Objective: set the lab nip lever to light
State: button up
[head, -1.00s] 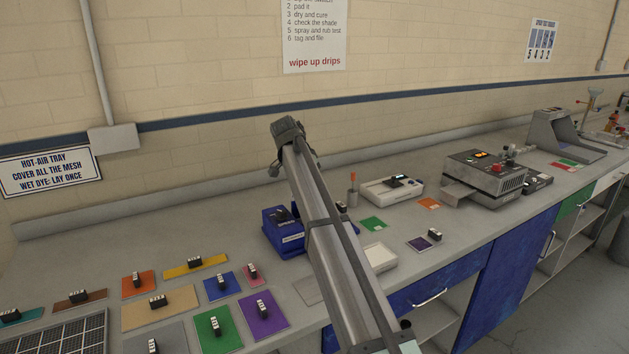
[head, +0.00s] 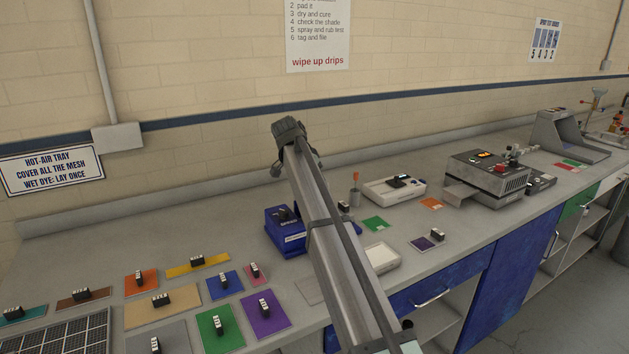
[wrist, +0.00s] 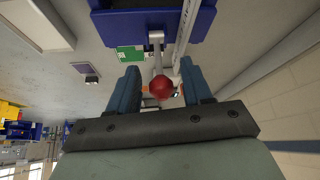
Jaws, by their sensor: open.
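The lab nip appears to be the blue machine (head: 283,238) on the bench, partly behind my arm in the head view. Its blue body (wrist: 150,24) also shows at the top of the wrist view. A pale metal lever (wrist: 156,42) comes off it and ends in a red ball knob (wrist: 160,88). My gripper (wrist: 160,68) is open, with one blue-grey finger on each side of the knob. The knob lies between the fingers, with a visible gap on both sides. In the head view my arm hides the lever and I cannot make out my gripper.
Colored swatches with small black blocks, such as the purple one (head: 264,312), cover the left of the bench. A white scale (head: 394,189), a white tray (head: 381,256) and a grey dryer-like unit (head: 486,178) stand to the right. The wall runs behind.

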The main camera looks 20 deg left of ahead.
jog(key=v, duration=1.3)
jog(key=shift+r, duration=0.4)
jog(key=shift+s, duration=0.1)
